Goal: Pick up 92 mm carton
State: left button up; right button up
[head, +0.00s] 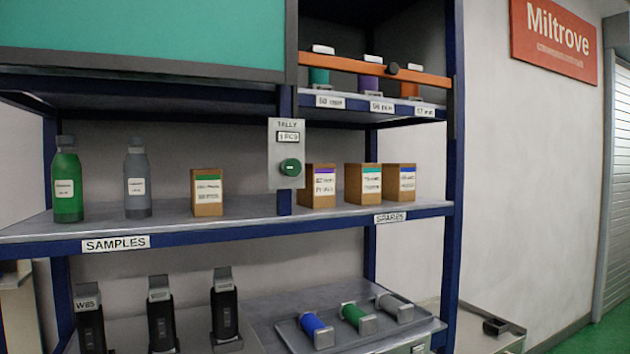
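Several small brown cartons stand upright on the middle shelf. One carton with a green stripe (207,192) stands on the left part, above the SAMPLES label. On the right part, near the SPARES label, stand a carton with a purple stripe (319,187), a carton with a teal stripe (363,184) and another carton with a purple or blue stripe (400,183). Their printed sizes are too small to read, so I cannot tell which is the 92 mm carton. Neither of my grippers is in view.
A green bottle (67,185) and a grey bottle (137,182) share the shelf. A tally panel (287,153) hangs before the post. An orange bar (374,68) crosses the upper bay. Below are black applicators (161,315) and a tray (290,327) of coloured rolls.

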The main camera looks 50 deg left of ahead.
aim_at(319, 192)
jog(key=u, duration=1.3)
